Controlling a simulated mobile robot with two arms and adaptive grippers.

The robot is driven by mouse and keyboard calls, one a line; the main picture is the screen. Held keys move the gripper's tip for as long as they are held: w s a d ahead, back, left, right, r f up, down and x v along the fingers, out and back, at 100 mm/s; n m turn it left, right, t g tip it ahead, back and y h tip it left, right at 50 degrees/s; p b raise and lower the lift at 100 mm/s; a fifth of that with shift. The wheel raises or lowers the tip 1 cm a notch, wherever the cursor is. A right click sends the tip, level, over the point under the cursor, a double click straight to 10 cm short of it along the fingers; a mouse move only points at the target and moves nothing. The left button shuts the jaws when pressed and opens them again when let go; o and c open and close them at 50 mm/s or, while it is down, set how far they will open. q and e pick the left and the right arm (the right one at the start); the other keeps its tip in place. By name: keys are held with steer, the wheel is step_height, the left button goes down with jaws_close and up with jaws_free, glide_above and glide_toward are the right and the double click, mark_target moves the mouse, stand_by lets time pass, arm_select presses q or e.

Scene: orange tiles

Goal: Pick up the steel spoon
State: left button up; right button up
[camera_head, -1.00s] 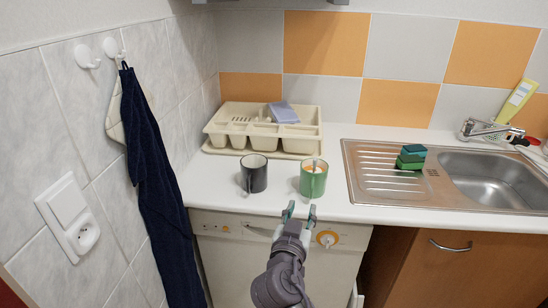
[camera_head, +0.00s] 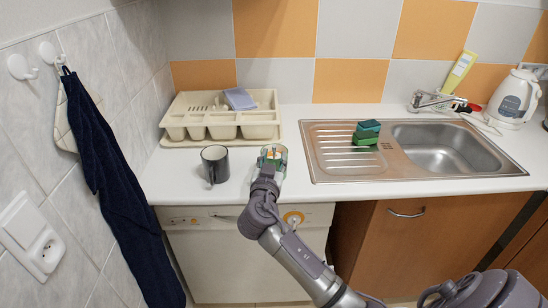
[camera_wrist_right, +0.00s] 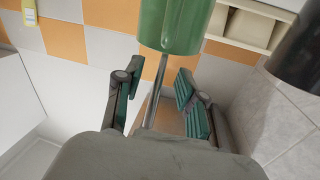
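The steel spoon (camera_wrist_right: 159,80) shows in the right wrist view as a thin shiny handle sticking out of the green mug (camera_wrist_right: 172,25); its other end is hidden in the mug. That view is upside down. My right gripper (camera_wrist_right: 155,98) is open, with its green-padded fingers on either side of the handle and gaps to both. In the head view the gripper (camera_head: 269,165) covers much of the green mug (camera_head: 281,152) near the counter's front edge, and the spoon cannot be made out there. My left gripper is not in view.
A black mug (camera_head: 215,163) stands just left of the green mug. A cream cutlery and dish rack (camera_head: 222,130) is behind them. A steel sink (camera_head: 440,165) with green sponges (camera_head: 366,132) is to the right. A dark towel (camera_head: 115,180) hangs at left.

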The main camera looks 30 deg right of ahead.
steer(key=shift+x, duration=1.15)
steer(key=shift+s+a, duration=0.1)
jaws_close()
